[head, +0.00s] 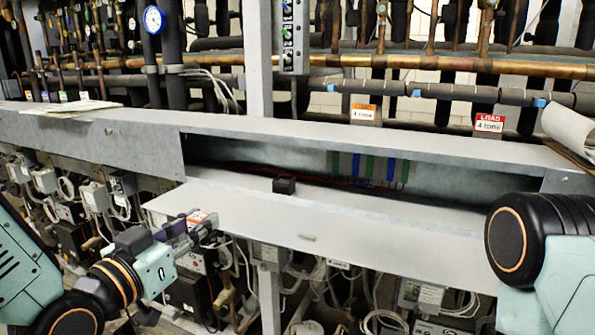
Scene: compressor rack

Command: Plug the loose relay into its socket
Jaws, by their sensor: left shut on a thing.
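My left gripper (205,227) is in the lower left of the head view, in front of the near edge of the folded-down grey panel. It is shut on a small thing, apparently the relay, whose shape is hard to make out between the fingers. A small black block (284,185) stands on the panel at the mouth of the open trough, right of and beyond the gripper, and apart from it. It looks like the socket, but its contacts cannot be seen. My right arm shows at the right edge; its gripper is out of view.
The grey panel (370,222) is mostly bare, with a small handle at its front. Copper pipes (420,63) and a gauge (153,20) are above. Boxes and cables crowd the space below.

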